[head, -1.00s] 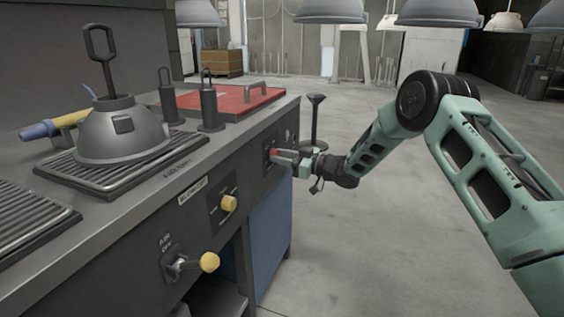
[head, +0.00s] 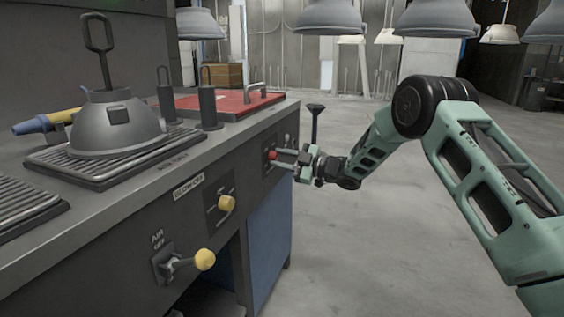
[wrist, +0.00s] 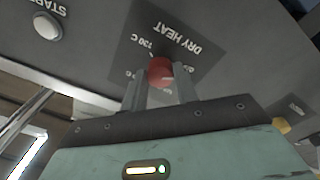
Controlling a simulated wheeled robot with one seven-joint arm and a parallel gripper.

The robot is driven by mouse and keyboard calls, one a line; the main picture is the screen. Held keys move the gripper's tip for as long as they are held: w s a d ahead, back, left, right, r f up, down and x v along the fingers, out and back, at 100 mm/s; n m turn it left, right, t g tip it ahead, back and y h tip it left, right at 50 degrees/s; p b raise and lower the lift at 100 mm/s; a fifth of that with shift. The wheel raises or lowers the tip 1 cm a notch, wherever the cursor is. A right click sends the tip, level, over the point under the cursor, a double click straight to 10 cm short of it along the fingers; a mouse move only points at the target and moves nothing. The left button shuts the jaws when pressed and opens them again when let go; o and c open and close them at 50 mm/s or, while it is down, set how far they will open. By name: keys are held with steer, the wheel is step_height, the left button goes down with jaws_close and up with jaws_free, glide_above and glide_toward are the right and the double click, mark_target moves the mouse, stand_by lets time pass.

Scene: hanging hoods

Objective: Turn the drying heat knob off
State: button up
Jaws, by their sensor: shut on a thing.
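The drying heat knob (wrist: 161,71) is red and sits on a dark plate marked "DRY HEAT" (wrist: 172,40) in the wrist view. In the head view the red knob (head: 272,155) is on the front panel near the bench's far end. My gripper (wrist: 160,88) has one finger on each side of the knob and is shut on it. In the head view my gripper (head: 284,160) reaches the panel from the right.
A white button (wrist: 47,26) marked "START" is left of the plate in the wrist view. The panel also carries a yellow blow-off knob (head: 226,203) and a yellow-tipped air lever (head: 204,260). A metal hood (head: 113,125) stands on the bench. Open floor lies to the right.

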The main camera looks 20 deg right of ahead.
steer(key=shift+d, duration=0.1)
stand_by(0.3)
steer(key=o, duration=1)
steer(key=shift+c, duration=0.2)
steer(key=shift+s, duration=0.1)
steer(key=p+v, duration=0.3)
steer(key=v, duration=1.4)
steer(key=shift+d, duration=0.2)
